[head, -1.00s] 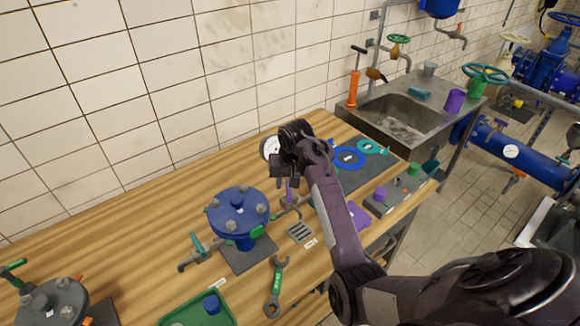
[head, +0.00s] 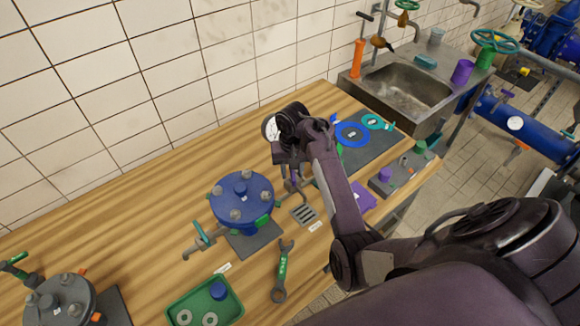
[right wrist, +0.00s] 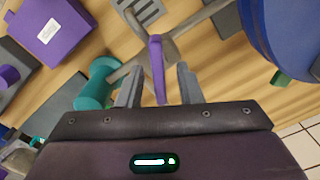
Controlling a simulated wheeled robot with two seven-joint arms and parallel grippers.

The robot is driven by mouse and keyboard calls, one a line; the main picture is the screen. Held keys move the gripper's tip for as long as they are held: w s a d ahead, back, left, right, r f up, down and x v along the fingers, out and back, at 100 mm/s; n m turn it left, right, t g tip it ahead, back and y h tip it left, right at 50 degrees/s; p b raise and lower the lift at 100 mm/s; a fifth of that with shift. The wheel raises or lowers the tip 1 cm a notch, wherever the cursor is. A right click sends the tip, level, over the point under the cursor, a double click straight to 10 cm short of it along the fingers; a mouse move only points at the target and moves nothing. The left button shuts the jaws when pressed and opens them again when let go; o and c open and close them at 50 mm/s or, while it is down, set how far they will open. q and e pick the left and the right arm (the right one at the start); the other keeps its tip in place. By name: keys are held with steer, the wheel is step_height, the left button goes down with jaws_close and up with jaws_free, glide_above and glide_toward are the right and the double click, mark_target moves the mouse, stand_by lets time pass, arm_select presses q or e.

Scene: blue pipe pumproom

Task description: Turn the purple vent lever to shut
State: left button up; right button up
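The purple vent lever (right wrist: 157,68) is a narrow flat handle on a grey pipe fitting beside the blue flanged vessel (head: 242,202). In the right wrist view it stands between the two fingers of my right gripper (right wrist: 158,78), with a gap on both sides. The gripper is open and does not appear to touch the lever. In the head view my right gripper (head: 289,170) points down just right of the vessel, and my arm hides much of the fitting. My left gripper is out of view.
A teal lever (head: 204,233) is on the vessel's left pipe. A green wrench (head: 282,270), a green tray (head: 236,308) and a slotted grey plate (head: 305,214) lie in front. A round gauge (head: 269,129) is behind my gripper. The wooden bench (head: 150,225) is clear at back left.

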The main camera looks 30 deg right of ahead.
steer(key=shift+s+a+r, duration=0.1)
steer(key=shift+s+r, duration=0.1)
steer(key=shift+s, duration=0.1)
steer(key=shift+c, duration=1.4)
jaws_close()
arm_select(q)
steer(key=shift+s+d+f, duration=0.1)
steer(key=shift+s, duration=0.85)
